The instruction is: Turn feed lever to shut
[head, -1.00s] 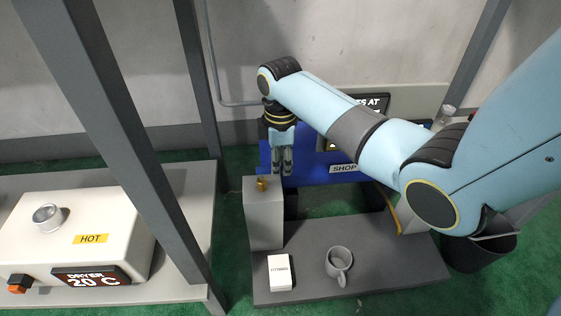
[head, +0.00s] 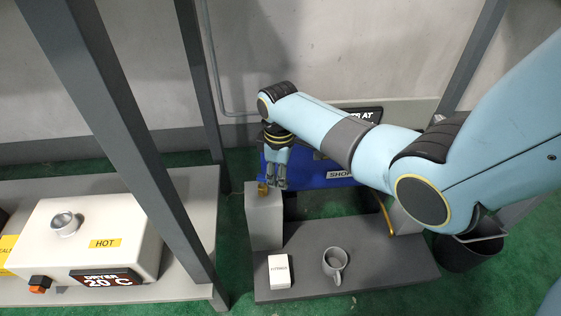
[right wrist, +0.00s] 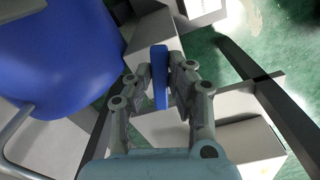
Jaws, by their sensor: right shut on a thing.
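The feed lever appears as a blue bar (right wrist: 160,75) between the fingers of my right gripper in the right wrist view. A small brass fitting (head: 262,188) sits on top of the grey block (head: 265,220) in the head view. My right gripper (head: 273,184) points down at this block, its fingers right beside the brass fitting. It is shut on the blue lever. In the head view the fingers hide most of the lever. My left gripper is not in view.
A white box (head: 279,271) and a grey mug (head: 335,262) stand on the low grey platform (head: 375,277). A white dryer (head: 90,230) and grey posts (head: 130,150) stand at left; a dark bucket (head: 468,252) is at right.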

